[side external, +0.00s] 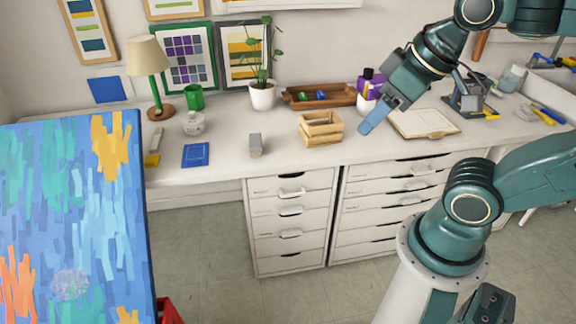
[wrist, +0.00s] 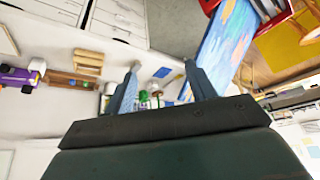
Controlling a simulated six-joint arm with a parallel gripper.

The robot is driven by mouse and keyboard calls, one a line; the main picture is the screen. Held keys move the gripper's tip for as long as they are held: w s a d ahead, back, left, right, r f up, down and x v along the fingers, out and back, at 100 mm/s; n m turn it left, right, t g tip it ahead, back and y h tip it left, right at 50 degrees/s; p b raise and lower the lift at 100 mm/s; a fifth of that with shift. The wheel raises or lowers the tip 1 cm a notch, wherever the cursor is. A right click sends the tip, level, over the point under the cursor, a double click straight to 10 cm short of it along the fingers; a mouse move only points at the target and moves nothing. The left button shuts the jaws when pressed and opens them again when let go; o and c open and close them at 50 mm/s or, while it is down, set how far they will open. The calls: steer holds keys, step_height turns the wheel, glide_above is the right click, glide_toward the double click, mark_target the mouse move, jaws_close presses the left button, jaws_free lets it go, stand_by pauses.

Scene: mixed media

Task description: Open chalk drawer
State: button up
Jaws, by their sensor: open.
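Two white drawer units stand under the white worktop: a narrow one (side external: 290,225) on the left and a wider one (side external: 375,205) on the right. Each has several stacked drawers with light pull handles, and all look shut. No label is readable, so I cannot tell which is the chalk drawer. My gripper (side external: 367,127) hangs above the worktop, to the right of the wooden crate, apart from the drawers. In the wrist view, its two fingers (wrist: 161,64) are spread with nothing between them, and drawer fronts (wrist: 118,20) show at the upper left.
On the worktop are a wooden crate (side external: 321,128), a grey block (side external: 255,145), a potted plant (side external: 263,95), a lamp (side external: 150,60) and a brown tray (side external: 318,97). A large painted canvas (side external: 75,215) stands at the left. The floor before the drawers looks clear.

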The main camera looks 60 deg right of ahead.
mark_target(292, 209)
steer(key=o, duration=0.7)
steer(key=shift+w+d, duration=0.1)
steer(key=shift+w, duration=0.3)
steer(key=shift+o, duration=0.9)
steer(key=w+d+m, duration=0.1)
steer(key=w+m, duration=0.1)
steer(key=w, duration=0.2)
steer(key=w+d+f+m+h, duration=0.1)
steer(key=w+m, duration=0.1)
steer(key=w, duration=0.2)
steer(key=shift+d+f+g, duration=0.25)
steer(key=shift+f+g, duration=0.05)
steer(key=w+d+f+m+g+h, duration=0.1)
steer(key=w+d+f+m+h, duration=0.25)
steer(key=w+f, duration=0.65)
steer(key=w+d+f+m+h, duration=0.3)
steer(key=w+d+f+m, duration=0.1)
steer(key=w+f, duration=0.65)
step_height(292, 209, down, 18)
steer(key=d+t+h, duration=0.2)
steer(key=h, duration=0.1)
steer(key=s+f+n+t, duration=0.1)
steer(key=s+f, duration=0.3)
steer(key=f, duration=0.4)
steer(key=s+f+n+t, duration=0.1)
steer(key=s+f, duration=0.3)
steer(key=f, duration=0.5)
steer(key=shift+s+a+f+t+y, duration=0.2)
steer(key=shift+s+a+t+y, duration=0.2)
steer(key=shift+t, duration=0.4)
